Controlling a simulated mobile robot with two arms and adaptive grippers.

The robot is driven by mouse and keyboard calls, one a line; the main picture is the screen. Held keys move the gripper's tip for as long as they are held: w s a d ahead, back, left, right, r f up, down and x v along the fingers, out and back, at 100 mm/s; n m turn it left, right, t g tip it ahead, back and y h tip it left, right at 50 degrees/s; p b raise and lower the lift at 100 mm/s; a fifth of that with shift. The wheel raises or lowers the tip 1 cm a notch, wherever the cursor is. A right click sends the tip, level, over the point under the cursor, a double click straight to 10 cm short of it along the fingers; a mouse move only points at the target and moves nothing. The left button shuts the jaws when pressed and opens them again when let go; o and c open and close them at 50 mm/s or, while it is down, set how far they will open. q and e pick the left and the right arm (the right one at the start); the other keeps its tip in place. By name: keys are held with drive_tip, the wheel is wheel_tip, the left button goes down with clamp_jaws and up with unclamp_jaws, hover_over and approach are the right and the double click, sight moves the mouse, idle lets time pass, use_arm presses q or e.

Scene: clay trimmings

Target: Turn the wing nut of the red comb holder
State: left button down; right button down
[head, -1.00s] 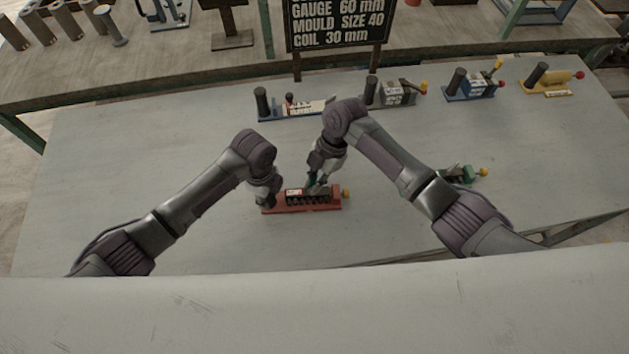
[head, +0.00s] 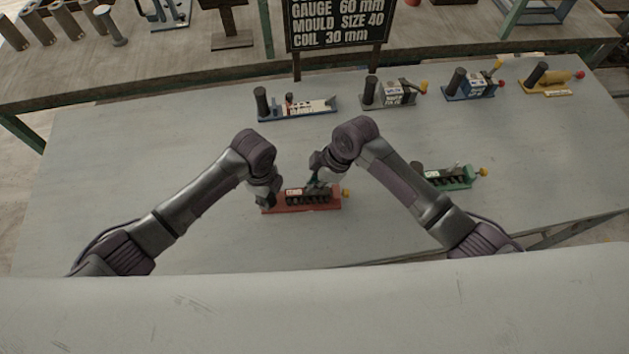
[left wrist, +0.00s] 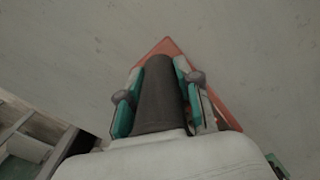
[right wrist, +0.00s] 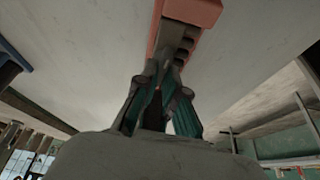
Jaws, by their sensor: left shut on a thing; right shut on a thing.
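The red comb holder (head: 277,210) lies on the grey table, with a row of black teeth and a white label on top. My left gripper (head: 268,201) is shut on the holder's dark upright handle at the left end. The left wrist view shows this dark cylindrical handle (left wrist: 158,95) between teal finger pads. My right gripper (head: 315,186) is shut at the holder's middle, over the toothed part. In the right wrist view its fingers (right wrist: 155,103) close around a small dark piece, seemingly the wing nut, mostly hidden.
A green holder (head: 462,180) lies to the right. Blue (head: 297,114), grey (head: 388,103), second blue (head: 470,93) and yellow (head: 548,86) holders line the back. A black sign (head: 338,24) stands behind them. The table in front and left is clear.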

drive_tip(key=m+t, duration=0.1)
drive_tip(key=m, duration=0.2)
drive_tip(key=m+t, duration=0.1)
drive_tip(key=m, duration=0.3)
drive_tip(key=shift+t+h, duration=0.3)
drive_tip(key=shift+h, duration=0.1)
drive_tip(key=m+t+h, duration=0.1)
drive_tip(key=m, duration=0.2)
drive_tip(key=shift+a+m, duration=0.1)
drive_tip(key=shift+m, duration=0.3)
drive_tip(key=shift+m+t+h, duration=0.3)
drive_tip(key=shift+m+h, duration=0.3)
drive_tip(key=shift+m, duration=1)
drive_tip(key=c, duration=1.3)
unclamp_jaws()
drive_tip(key=shift+o, duration=0.2)
drive_tip(key=shift+r, duration=0.1)
drive_tip(key=v, duration=1.2)
